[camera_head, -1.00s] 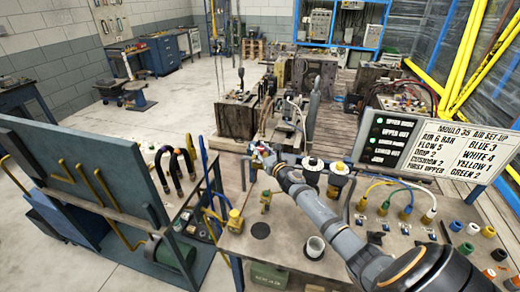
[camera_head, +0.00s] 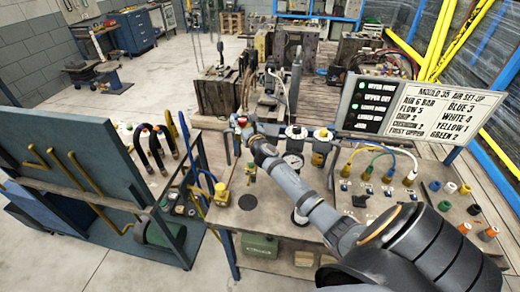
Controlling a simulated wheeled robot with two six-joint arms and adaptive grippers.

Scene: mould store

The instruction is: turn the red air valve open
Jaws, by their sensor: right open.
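The red air valve shows as a small red part (camera_head: 241,121) at the far edge of the workbench, on the left end of the row of air fittings. My right gripper (camera_head: 244,131) is at the end of the grey arm that reaches in from the lower right. It is open and right at the red part, on its near side. The fingers are small and partly cover the valve, so I cannot tell whether they touch it or which way its handle points. My left gripper is out of view.
A yellow fitting (camera_head: 221,194) stands on the bench (camera_head: 262,222) at left. Coloured hoses and a set-up sign (camera_head: 425,108) are at right.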

